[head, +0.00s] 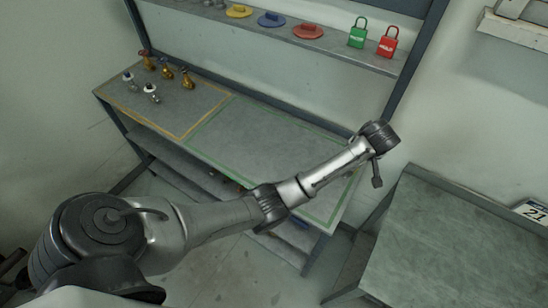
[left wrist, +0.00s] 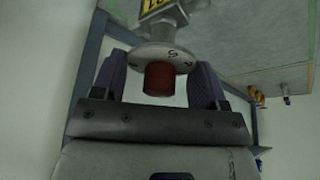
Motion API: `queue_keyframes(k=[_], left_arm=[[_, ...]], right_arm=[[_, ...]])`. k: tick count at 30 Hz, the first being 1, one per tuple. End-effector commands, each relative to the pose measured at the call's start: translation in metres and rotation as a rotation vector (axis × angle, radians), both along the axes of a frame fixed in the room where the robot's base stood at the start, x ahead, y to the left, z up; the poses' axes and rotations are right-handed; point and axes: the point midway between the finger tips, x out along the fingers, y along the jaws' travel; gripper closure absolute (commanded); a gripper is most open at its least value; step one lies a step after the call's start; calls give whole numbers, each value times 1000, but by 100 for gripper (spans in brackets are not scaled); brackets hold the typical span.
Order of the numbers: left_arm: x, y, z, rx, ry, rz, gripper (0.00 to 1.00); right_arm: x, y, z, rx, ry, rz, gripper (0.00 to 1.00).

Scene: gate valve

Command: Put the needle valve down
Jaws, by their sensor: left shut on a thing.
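In the left wrist view, my left gripper (left wrist: 158,78) is shut on a valve, which I take for the needle valve (left wrist: 160,54). The valve has a pale round flange with dark marks, a red stub and a metal body with a yellow label, cut off by the top edge. One finger is on each side of it. In the head view my left arm reaches across the bench to the right, and its wrist end is over the bench's right end. The gripper and held valve cannot be made out clearly there. My right gripper is not in view.
A grey bench (head: 275,140) has a yellow-outlined area (head: 190,118) with several small valves at its far left, and a bare green-outlined area. A shelf above holds coloured discs (head: 271,19), a green padlock (head: 357,36) and a red padlock (head: 388,44). Another table (head: 450,240) stands right.

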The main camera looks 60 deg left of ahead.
Motion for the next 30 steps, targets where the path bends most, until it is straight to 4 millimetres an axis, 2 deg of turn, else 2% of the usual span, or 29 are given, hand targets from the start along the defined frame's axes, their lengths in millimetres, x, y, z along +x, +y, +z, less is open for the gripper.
queue_keyframes(k=[1,6,12,17,23,30], left_arm=[[13,0,-13,-5,0,47,99],[39,-1,-30,-3,0,167,99],[55,-8,-39,0,0,236,99],[58,-11,-41,0,0,256,99],[44,1,-51,3,2,259,99],[5,31,-79,4,4,259,99]], right_arm=[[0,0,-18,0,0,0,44],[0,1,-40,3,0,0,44],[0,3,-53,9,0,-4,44],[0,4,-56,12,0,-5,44],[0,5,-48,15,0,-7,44],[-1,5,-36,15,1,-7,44]])
